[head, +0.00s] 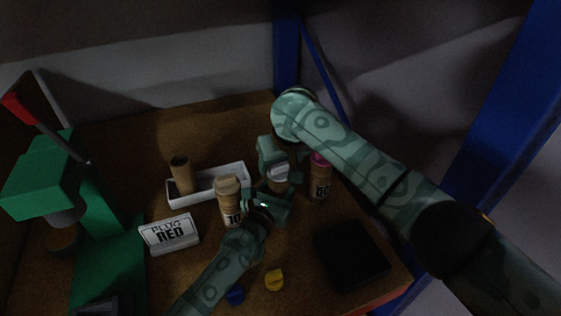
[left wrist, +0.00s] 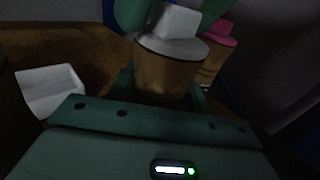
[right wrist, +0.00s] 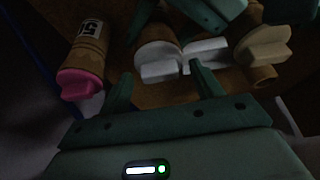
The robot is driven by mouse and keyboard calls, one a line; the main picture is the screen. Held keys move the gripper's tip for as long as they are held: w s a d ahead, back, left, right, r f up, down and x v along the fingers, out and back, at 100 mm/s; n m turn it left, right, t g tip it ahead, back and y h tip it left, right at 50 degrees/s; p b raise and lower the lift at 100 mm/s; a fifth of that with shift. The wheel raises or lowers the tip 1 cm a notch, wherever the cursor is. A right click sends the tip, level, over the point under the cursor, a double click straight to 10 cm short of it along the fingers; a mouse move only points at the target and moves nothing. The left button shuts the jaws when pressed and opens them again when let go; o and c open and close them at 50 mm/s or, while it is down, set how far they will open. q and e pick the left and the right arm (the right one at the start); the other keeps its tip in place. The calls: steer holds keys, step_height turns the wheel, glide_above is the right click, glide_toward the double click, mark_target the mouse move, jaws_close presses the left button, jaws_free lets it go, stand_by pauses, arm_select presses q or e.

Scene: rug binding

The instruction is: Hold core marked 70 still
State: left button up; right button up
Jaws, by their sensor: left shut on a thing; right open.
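A cardboard core with a white plug (head: 278,175) in its top stands upright at the table's middle. My left gripper (head: 268,207) is shut on this core, as the left wrist view shows (left wrist: 168,75). Its number is hidden. My right gripper (head: 279,166) is open above it, its fingers on either side of the white plug (right wrist: 158,70); I cannot tell whether they touch it. A core with a tan plug (head: 229,205) stands just left, its label reading 70 or 10.
A white tray (head: 238,170) holding a plain brown core (head: 181,175) lies behind. A black pad (head: 352,254) lies right. Yellow (head: 274,280) and blue (head: 235,295) plugs lie in front.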

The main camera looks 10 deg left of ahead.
mark_target(281, 166)
steer(key=c, duration=1.1)
steer(key=shift+r, duration=0.1)
steer(key=shift+r, duration=4.15)
arm_select(q)
steer(key=o, duration=1.1)
steer(key=shift+c, duration=0.2)
